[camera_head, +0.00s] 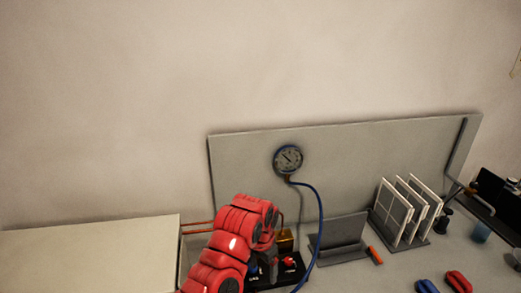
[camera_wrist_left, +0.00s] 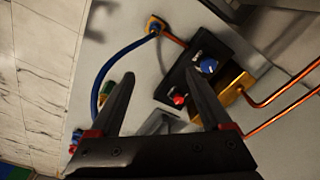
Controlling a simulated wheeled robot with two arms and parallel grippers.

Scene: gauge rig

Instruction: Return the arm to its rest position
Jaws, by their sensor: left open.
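My left arm (camera_head: 232,245) is red and reaches in from the bottom of the head view, over the bench. Its gripper (camera_head: 268,262) is mostly hidden behind the wrist there. In the left wrist view the gripper (camera_wrist_left: 160,74) is open, with nothing between its two dark fingers. The right finger overlaps a black valve block (camera_wrist_left: 224,50) in that view. The block carries a blue knob (camera_wrist_left: 208,65) and a red knob (camera_wrist_left: 179,99). I cannot tell whether the finger touches the block. My right gripper is not in view.
A round gauge (camera_head: 288,159) stands before a grey back panel (camera_head: 380,145), with a blue hose (camera_head: 320,215) curving down. Copper pipes (camera_wrist_left: 285,85) leave a brass block (camera_wrist_left: 236,88). A rack of white-framed panels (camera_head: 410,210) stands right. Open space lies above the bench.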

